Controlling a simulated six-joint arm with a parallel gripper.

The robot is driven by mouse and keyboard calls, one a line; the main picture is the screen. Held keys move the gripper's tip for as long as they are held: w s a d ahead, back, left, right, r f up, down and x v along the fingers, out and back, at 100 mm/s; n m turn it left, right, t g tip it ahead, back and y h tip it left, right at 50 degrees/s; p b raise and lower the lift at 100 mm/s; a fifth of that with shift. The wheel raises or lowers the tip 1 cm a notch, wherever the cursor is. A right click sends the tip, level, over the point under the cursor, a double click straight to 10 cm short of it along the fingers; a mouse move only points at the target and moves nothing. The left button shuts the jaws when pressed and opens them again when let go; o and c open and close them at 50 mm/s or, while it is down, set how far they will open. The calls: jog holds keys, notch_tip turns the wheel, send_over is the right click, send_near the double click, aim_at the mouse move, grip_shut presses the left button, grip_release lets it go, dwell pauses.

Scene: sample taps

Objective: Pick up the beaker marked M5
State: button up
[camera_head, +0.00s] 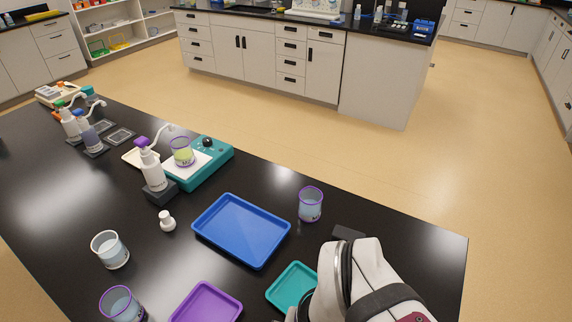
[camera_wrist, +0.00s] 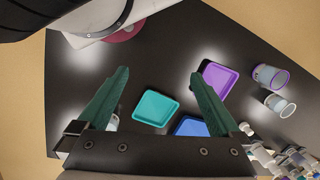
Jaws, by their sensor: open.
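Several beakers stand on the black bench; I cannot read an M5 mark on any. A purple-rimmed beaker with pale blue liquid (camera_head: 310,206) stands right of the blue tray. Another purple-rimmed beaker (camera_head: 121,305) is at the lower left, and a white-rimmed beaker (camera_head: 110,251) is behind it. A beaker of yellow liquid (camera_head: 183,153) sits on the teal hotplate (camera_head: 212,167). My gripper (camera_wrist: 158,74) is open and empty, above the bench. In the wrist view, the left finger partly hides a beaker (camera_wrist: 113,122). The fingers are not clear in the head view.
A blue tray (camera_head: 241,230), a purple tray (camera_head: 206,304) and a teal tray (camera_head: 293,287) lie on the bench. A pump bottle (camera_head: 153,170) stands on a dark block by the hotplate. More bottles (camera_head: 87,133) stand at the far left.

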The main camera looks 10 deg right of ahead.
dwell(0.3)
jog(key=w+a+f+t, duration=0.1)
jog(key=w+t, duration=0.2)
jog(key=w, duration=0.7)
jog(key=w+a+f+m+t, duration=0.1)
jog(key=w+a+f+t, duration=0.1)
jog(key=w, duration=0.9)
jog(key=w+a+f+t, duration=0.1)
jog(key=w+t, duration=0.2)
jog(key=w, duration=0.7)
jog(key=m+t+h, duration=0.1)
jog(key=m+h, duration=0.2)
jog(key=h, duration=0.9)
send_near(315, 196)
jog(key=x, duration=1)
jog(key=shift+s, duration=0.1)
jog(key=c, duration=1.3)
jog(key=shift+r, duration=0.1)
